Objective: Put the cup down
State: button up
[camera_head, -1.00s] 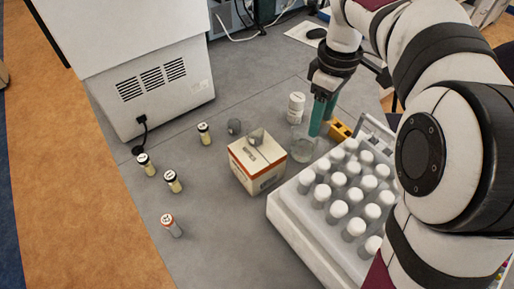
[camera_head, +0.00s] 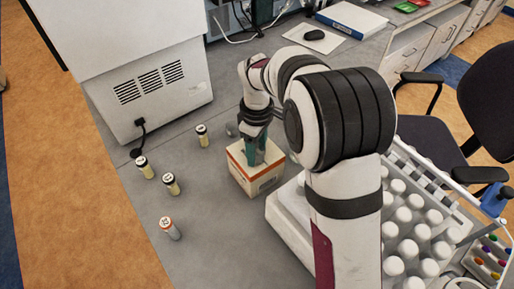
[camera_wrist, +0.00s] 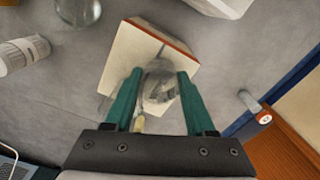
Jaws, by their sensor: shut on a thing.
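My gripper (camera_head: 254,156) is low over the small white box with orange edging (camera_head: 243,175). In the wrist view its green fingers (camera_wrist: 158,92) are shut on a rounded, greyish, see-through cup (camera_wrist: 160,78). The box top (camera_wrist: 132,60) lies behind the cup. I cannot tell whether the cup touches the box. In the head view the fingers hide the cup.
A vial rack (camera_head: 290,220) with several white caps stands to the right. Several small vials (camera_head: 171,183) stand to the left. A small grey object (camera_head: 231,129) is behind the box. The wrist view shows a white bottle (camera_wrist: 22,54) and a clear glass vessel (camera_wrist: 78,10).

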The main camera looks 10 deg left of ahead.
jog(key=o, duration=1.3)
jog(key=shift+f, duration=0.15)
notch_tip(320, 180, up, 12)
jog(key=s+d+r+m, duration=0.2)
jog(key=s+d+m, duration=0.3)
jog(key=s+d, duration=0.15)
jog(key=s+d+f+m+y, duration=0.1)
jog(key=s+d+f+m, duration=0.1)
jog(key=s+m, duration=0.5)
jog(key=s+d+f+m, duration=0.3)
jog(key=s+m, duration=0.4)
jog(key=s, duration=0.7)
jog(key=shift+d+f+y, duration=0.25)
jog(key=shift+d+y, duration=0.15)
jog(key=shift+d, duration=0.1)
